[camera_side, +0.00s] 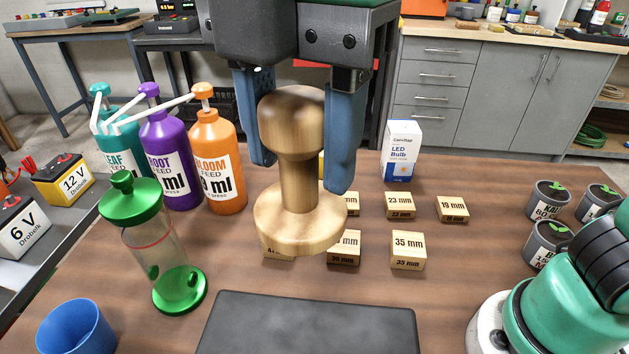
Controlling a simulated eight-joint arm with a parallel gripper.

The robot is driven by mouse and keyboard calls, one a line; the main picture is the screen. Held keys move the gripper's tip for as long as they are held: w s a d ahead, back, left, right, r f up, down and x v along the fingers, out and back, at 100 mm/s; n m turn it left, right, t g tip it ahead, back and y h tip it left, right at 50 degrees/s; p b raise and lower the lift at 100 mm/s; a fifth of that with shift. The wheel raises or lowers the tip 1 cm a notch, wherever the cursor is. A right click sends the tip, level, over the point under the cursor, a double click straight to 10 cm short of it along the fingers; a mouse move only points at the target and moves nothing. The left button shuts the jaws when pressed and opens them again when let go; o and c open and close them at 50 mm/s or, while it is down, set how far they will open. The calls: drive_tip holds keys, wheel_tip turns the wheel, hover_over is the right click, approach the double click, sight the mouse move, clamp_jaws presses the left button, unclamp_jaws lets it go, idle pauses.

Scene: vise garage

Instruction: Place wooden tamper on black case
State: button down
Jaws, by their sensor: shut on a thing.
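The wooden tamper (300,215) has a round knob on top and a wide flat round base. The black case (310,325) lies flat at the front edge of the view, nearer the camera than the tamper. Its top is bare and its front is cut off by the frame.
Several labelled wooden blocks (408,250) stand behind the case. A green-capped clear cylinder (160,255) and blue cup (76,328) are left. Pump bottles (217,160) and a bulb box (401,152) stand farther back. Grey pots (548,200) are at right.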

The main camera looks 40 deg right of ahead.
drive_tip(key=shift+s+a+f, duration=0.15)
drive_tip(key=shift+s+f, duration=0.1)
drive_tip(key=shift+f, duration=0.05)
wheel_tip(320, 180, down, 19)
drive_tip(key=shift+f, duration=0.15)
drive_tip(key=shift+f, duration=0.15)
drive_tip(key=shift+c, duration=1.6)
unclamp_jaws()
wheel_tip(320, 180, up, 12)
drive_tip(key=w+d+f+m+t, duration=0.3)
drive_tip(key=w+d+m, duration=0.1)
drive_tip(key=d+m, duration=0.6)
drive_tip(key=w+d+f+m+t, duration=0.4)
drive_tip(key=d+m, duration=0.7)
drive_tip(key=m, duration=0.1)
drive_tip(key=shift+w+d+f, duration=0.15)
drive_tip(key=shift+w, duration=0.2)
